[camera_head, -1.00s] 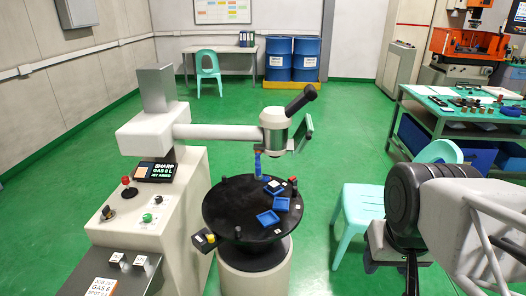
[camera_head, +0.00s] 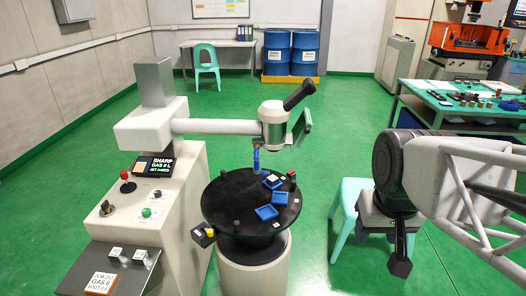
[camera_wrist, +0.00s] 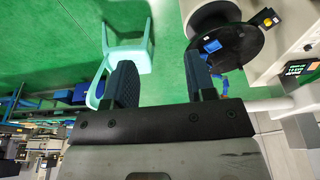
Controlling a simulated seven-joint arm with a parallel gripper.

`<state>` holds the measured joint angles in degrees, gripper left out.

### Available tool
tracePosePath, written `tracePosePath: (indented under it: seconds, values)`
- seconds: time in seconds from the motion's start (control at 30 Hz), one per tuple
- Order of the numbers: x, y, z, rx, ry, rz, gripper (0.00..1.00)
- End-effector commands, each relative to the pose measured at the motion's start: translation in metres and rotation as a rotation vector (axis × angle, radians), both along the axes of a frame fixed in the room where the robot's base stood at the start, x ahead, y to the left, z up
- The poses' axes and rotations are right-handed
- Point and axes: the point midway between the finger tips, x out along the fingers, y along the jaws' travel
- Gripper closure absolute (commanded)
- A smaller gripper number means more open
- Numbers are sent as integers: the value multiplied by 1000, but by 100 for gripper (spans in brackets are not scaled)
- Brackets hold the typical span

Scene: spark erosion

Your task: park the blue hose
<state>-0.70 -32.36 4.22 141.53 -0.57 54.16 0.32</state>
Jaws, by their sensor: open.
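The blue hose (camera_head: 256,159) is a short, upright blue piece at the back edge of the round black table (camera_head: 226,209), below the white machine head. A blue piece that looks like the hose also shows in the wrist view (camera_wrist: 222,84), just beyond the right finger, partly hidden. My gripper (camera_wrist: 162,75) is open with nothing between its fingers, and is well apart from the hose. In the head view its dark end (camera_head: 399,255) hangs to the right of the round table, in front of the turquoise chair.
A workbench (camera_head: 450,95) is at far right. Green floor between is clear.

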Motion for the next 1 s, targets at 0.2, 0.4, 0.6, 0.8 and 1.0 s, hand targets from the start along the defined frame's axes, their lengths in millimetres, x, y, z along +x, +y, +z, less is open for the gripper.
tracePosePath:
  seconds: [0.2,0.4,0.6,0.8,1.0]
  values:
    - [47,10,13,-3,20,38,49]
    - [93,21,21,-5,38,73,49]
    - [138,35,26,-8,54,109,49]
    - [184,50,26,-11,70,145,49]
    - [230,67,23,-15,87,179,49]
